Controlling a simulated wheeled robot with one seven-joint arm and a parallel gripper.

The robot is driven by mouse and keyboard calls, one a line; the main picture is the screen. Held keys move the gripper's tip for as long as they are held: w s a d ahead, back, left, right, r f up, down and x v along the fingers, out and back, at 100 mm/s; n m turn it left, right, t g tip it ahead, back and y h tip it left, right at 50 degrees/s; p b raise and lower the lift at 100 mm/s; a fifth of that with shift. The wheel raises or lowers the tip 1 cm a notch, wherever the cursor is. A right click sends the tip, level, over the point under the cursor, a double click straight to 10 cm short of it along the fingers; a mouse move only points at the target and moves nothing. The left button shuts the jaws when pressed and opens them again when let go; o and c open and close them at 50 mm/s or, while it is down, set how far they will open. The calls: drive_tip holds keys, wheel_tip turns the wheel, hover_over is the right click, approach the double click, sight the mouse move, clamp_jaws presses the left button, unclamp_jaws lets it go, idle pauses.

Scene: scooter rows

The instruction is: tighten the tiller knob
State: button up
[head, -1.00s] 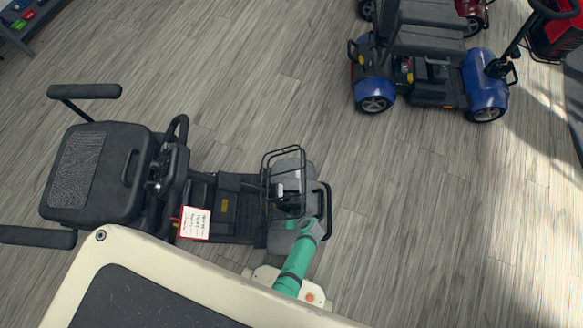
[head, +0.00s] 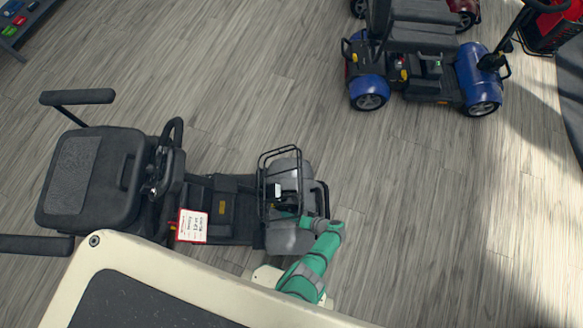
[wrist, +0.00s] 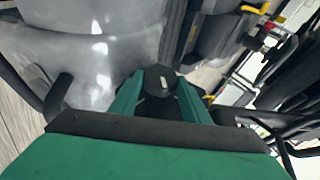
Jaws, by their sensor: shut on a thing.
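In the wrist view a dark round knob (wrist: 160,76) with a short pale mark on its face sits between the two green fingers of my gripper (wrist: 157,92). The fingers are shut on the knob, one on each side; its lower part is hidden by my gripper. In the head view my green gripper (head: 287,215) reaches in low over the scooter's grey front body (head: 289,239), beside the black wire basket (head: 276,158). The knob cannot be made out in the head view. The scooter (head: 222,208) stands with its black seat (head: 85,178) at the left.
A white tag with a red border (head: 193,225) lies on the scooter's floorboard. A blue scooter (head: 425,75) stands at the upper right. In the wrist view black bars (wrist: 56,99) run close on both sides of my gripper. Open wood floor (head: 420,220) lies to the right.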

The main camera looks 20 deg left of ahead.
drive_tip(key=shift+s+f, duration=0.1)
drive_tip(key=shift+s, duration=0.1)
idle(0.3)
drive_tip(key=o, duration=1)
drive_tip(key=shift+o, duration=0.2)
drive_tip(key=shift+d, duration=0.1)
drive_tip(key=v, duration=1)
drive_tip(key=shift+d+r, duration=0.25)
drive_tip(key=shift+d, duration=0.05)
